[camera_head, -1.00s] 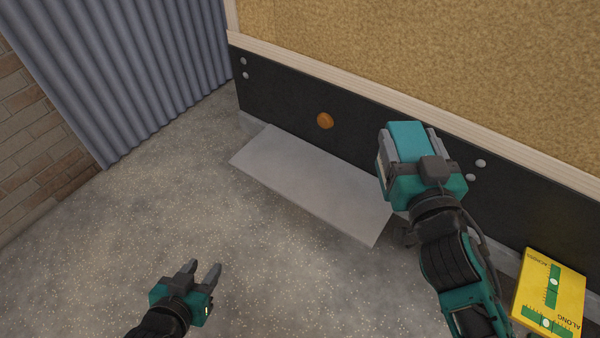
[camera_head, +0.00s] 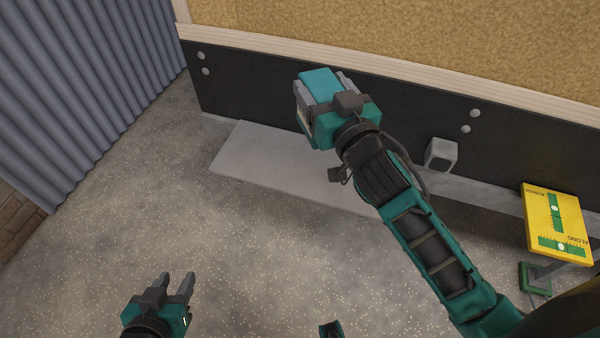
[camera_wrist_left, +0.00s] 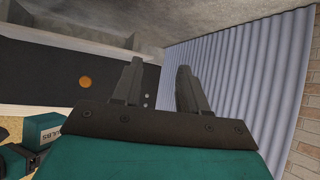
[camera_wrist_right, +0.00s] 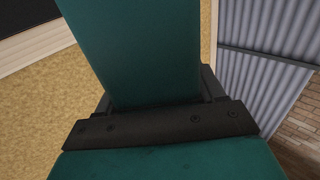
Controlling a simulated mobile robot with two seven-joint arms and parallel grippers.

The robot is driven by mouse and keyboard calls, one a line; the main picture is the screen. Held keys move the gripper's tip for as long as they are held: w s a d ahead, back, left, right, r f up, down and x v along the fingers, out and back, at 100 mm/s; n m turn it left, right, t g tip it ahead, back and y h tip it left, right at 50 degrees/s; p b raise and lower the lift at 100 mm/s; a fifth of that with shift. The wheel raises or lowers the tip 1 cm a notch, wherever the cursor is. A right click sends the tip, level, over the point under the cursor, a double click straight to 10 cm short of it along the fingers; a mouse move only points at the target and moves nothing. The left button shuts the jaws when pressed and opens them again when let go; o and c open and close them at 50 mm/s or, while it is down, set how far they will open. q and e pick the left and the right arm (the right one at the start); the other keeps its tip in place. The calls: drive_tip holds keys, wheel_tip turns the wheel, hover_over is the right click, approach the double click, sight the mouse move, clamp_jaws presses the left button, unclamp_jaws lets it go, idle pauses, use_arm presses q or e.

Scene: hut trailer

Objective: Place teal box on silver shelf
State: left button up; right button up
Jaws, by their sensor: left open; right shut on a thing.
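The teal box (camera_head: 320,84) is held between the fingers of my right gripper (camera_head: 324,92). It fills the upper middle of the right wrist view (camera_wrist_right: 135,45) and shows at the lower left of the left wrist view (camera_wrist_left: 38,130). In the head view, the box and gripper overlap the dark wall panel and the far edge of the silver shelf (camera_head: 262,165), a flat grey plate along the wall. My right arm hides the shelf's right part. The box appears above the shelf, not resting on it. My left gripper (camera_head: 178,286) is open and empty at the lower left.
A round orange knob (camera_wrist_left: 85,82) sits on the dark panel in the left wrist view. A small grey holder (camera_head: 441,154) is on the wall to the right. A yellow sign (camera_head: 545,215) stands at the right. Corrugated metal (camera_head: 80,80) closes off the left. Open floor lies before the shelf.

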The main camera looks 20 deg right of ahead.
drive_tip(key=w+a+f+n+y+b, duration=0.1)
drive_tip(key=w+a+f+b, duration=0.15)
drive_tip(key=w, duration=0.35)
drive_tip(key=shift+g, duration=0.3)
wheel_tip(320, 180, down, 19)
drive_tip(key=b, duration=0.9)
drive_tip(key=shift+w+b, duration=0.15)
drive_tip(key=shift+b, duration=0.15)
drive_tip(key=shift+f, duration=0.25)
use_arm(q)
wheel_tip(320, 180, down, 9)
drive_tip(key=w+d, duration=0.2)
drive_tip(key=shift+h, duration=0.4)
use_arm(e)
drive_tip(key=o, duration=1.1)
use_arm(q)
drive_tip(key=shift+r, duration=0.1)
use_arm(e)
drive_tip(key=shift+o, duration=0.2)
